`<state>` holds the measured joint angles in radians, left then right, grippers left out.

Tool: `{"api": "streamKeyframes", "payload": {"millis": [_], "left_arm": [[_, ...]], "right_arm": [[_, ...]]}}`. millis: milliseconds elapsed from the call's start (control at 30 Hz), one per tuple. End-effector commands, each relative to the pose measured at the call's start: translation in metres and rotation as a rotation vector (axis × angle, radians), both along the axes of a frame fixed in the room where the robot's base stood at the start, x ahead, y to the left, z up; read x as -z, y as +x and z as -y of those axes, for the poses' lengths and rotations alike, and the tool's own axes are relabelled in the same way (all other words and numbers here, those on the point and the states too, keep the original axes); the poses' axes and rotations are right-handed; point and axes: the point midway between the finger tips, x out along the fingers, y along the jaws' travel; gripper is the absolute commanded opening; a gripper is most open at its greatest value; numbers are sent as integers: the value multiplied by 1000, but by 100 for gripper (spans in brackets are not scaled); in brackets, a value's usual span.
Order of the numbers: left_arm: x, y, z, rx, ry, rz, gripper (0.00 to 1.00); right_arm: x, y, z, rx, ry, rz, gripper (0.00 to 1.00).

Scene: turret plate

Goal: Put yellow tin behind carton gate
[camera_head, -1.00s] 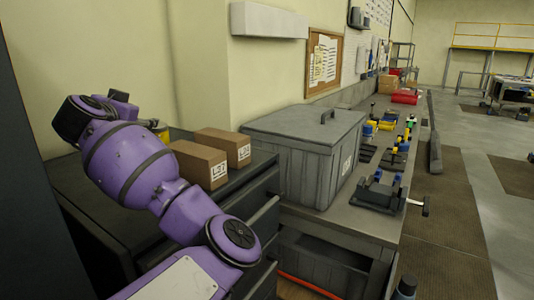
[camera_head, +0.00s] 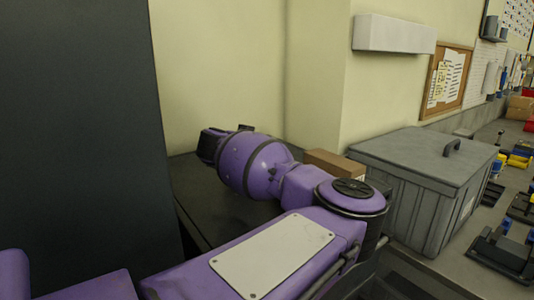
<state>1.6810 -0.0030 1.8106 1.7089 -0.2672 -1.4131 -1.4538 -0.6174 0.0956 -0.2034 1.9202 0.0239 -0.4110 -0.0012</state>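The yellow tin does not show in this view. One brown carton (camera_head: 335,162) shows partly on the dark bench top (camera_head: 200,195), behind my purple arm. Another purple part of mine shows at the lower left edge.
A lidded grey bin (camera_head: 425,165) stands right of the carton. A dark tall panel (camera_head: 85,130) fills the left side. A wall box (camera_head: 394,34) and cork board (camera_head: 450,78) hang behind. Dark fixtures (camera_head: 505,250) stand at the right.

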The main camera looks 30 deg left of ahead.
Motion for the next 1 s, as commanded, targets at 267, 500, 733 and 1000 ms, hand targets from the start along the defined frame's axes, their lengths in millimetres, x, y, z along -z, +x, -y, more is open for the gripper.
{"api": "streamKeyframes", "payload": {"millis": [267,500,733,1000], "left_arm": [[3,9,-1,-2,1,0,68],[3,9,0,-2,1,0,46],[3,9,0,-2,1,0,16],[1,9,0,-2,2,3,5]], "right_arm": [[-1,1,0,-1,1,1,64],[0,0,0,-1,0,0,64],[0,0,0,-1,0,0,64],[0,0,0,-1,0,1,64]]}}
